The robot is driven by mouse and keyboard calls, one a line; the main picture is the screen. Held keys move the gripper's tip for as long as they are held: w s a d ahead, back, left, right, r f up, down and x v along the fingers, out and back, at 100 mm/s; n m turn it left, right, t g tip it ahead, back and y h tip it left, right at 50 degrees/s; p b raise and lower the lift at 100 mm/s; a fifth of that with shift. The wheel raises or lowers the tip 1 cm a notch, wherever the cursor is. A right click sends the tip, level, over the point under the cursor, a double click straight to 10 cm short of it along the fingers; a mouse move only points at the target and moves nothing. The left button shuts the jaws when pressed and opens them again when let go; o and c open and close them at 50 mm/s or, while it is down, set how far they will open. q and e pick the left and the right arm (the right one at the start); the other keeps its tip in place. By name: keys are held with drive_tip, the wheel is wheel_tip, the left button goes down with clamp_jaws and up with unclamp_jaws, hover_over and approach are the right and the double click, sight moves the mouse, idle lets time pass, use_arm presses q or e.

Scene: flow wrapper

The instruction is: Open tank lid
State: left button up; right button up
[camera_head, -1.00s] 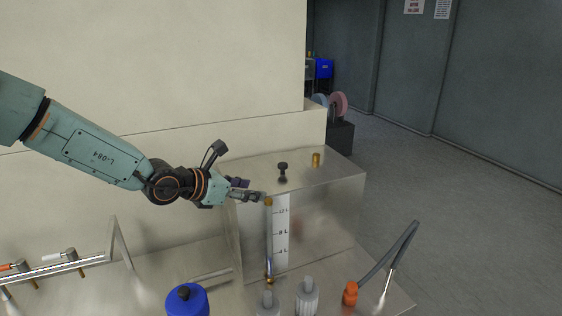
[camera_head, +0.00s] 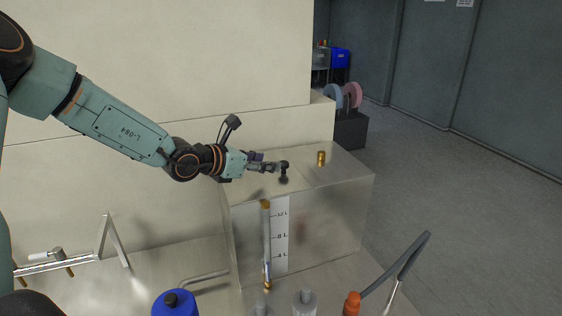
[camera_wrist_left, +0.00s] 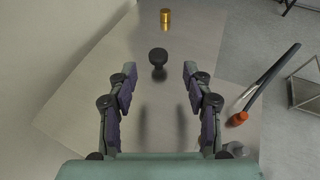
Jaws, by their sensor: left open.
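The tank (camera_head: 335,215) is a metal box with a level scale on its front. Its flat top carries a black knob (camera_head: 284,172) and a brass fitting (camera_head: 321,158) farther right. My left gripper (camera_head: 277,167) is over the tank top, with its fingertips at the knob. In the left wrist view, my left gripper (camera_wrist_left: 160,85) is open, and the black knob (camera_wrist_left: 158,57) stands centred just beyond and between the fingertips. Nothing is between the fingers. The brass fitting (camera_wrist_left: 165,15) is farther off. The lid's edges cannot be made out. My right gripper is not seen.
A blue bottle (camera_head: 175,303), grey-capped bottles (camera_head: 304,302) and an orange-capped item (camera_head: 352,303) stand in front of the tank. A metal rail (camera_head: 70,262) is at the left. The wall is close behind.

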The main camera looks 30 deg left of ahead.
sight(283, 164)
use_arm(q)
drive_tip(key=x, duration=0.5)
drive_tip(key=shift+a+f, duration=0.3)
drive_tip(key=shift+w+d+r, duration=0.15)
drive_tip(key=shift+w+d, duration=0.15)
drive_tip(key=shift+d, duration=0.25)
drive_tip(key=shift+w+a+f, duration=0.4)
drive_tip(key=shift+d, duration=0.2)
drive_tip(key=shift+c, duration=1.1)
drive_tip(key=shift+s+d+r, duration=0.2)
drive_tip(key=shift+r, duration=0.05)
drive_tip(key=shift+c, duration=1.3)
drive_tip(key=shift+a+f, duration=0.15)
drive_tip(key=shift+a, duration=0.15)
drive_tip(key=c, duration=0.5)
drive_tip(key=shift+d, duration=0.2)
clamp_jaws()
drive_tip(key=shift+a, duration=0.1)
